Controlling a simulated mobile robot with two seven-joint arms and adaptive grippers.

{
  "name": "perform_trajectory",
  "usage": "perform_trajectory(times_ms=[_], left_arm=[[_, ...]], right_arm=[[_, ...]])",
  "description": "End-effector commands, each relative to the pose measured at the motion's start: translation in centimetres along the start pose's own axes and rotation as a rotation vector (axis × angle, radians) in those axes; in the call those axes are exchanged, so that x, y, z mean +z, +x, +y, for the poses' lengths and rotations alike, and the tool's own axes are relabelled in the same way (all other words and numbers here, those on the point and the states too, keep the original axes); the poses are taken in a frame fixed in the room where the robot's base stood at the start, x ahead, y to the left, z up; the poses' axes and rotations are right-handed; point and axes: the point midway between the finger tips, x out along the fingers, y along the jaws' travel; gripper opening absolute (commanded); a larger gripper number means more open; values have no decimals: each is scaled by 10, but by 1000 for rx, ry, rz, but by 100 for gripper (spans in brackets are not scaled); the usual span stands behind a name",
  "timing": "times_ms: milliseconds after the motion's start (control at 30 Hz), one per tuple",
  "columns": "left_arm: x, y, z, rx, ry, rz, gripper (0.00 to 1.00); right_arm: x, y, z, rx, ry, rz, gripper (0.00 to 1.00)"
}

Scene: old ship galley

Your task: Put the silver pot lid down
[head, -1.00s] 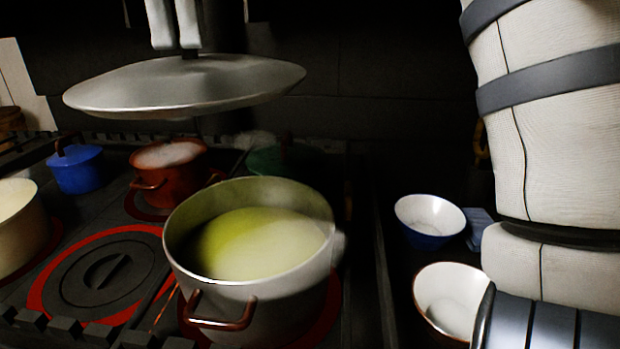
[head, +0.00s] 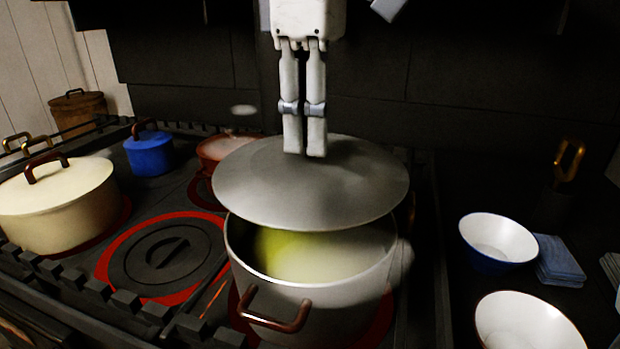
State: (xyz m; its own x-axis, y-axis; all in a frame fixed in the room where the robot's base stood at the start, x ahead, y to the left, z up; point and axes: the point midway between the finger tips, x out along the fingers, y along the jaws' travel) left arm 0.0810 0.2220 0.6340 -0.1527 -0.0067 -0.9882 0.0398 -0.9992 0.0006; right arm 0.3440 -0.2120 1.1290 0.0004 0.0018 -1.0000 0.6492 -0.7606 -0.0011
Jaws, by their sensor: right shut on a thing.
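The silver pot lid (head: 250,185) is a wide grey disc in the head view. My right gripper (head: 305,152) comes down from above, shut on the lid at its middle. The fingers hide the grip point. The lid is over the back part of the large silver pot (head: 330,300), slightly tilted. The pot's front opening shows yellow-green contents (head: 290,255). I cannot tell whether the lid touches the pot's back rim. My left gripper is not in view.
A cream lidded pot (head: 55,225), a blue pot (head: 150,155) and a red pot (head: 222,148) stand on the stove left of the silver pot. A bare hob plate (head: 130,265) lies between. Bowls (head: 498,238) (head: 525,325) stand on the right-hand counter.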

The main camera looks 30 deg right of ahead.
Motion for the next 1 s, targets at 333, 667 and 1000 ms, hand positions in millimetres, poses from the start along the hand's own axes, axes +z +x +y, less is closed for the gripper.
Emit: perform_trajectory(times_ms=[333, 667, 1000], left_arm=[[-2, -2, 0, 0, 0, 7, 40], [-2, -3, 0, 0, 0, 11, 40], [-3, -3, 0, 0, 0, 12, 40]], right_arm=[[1, 57, -1, 4, 0, 4, 0], [0, 66, 0, 3, 0, 1, 0], [0, 68, 0, 1, 0, 0, 45]])
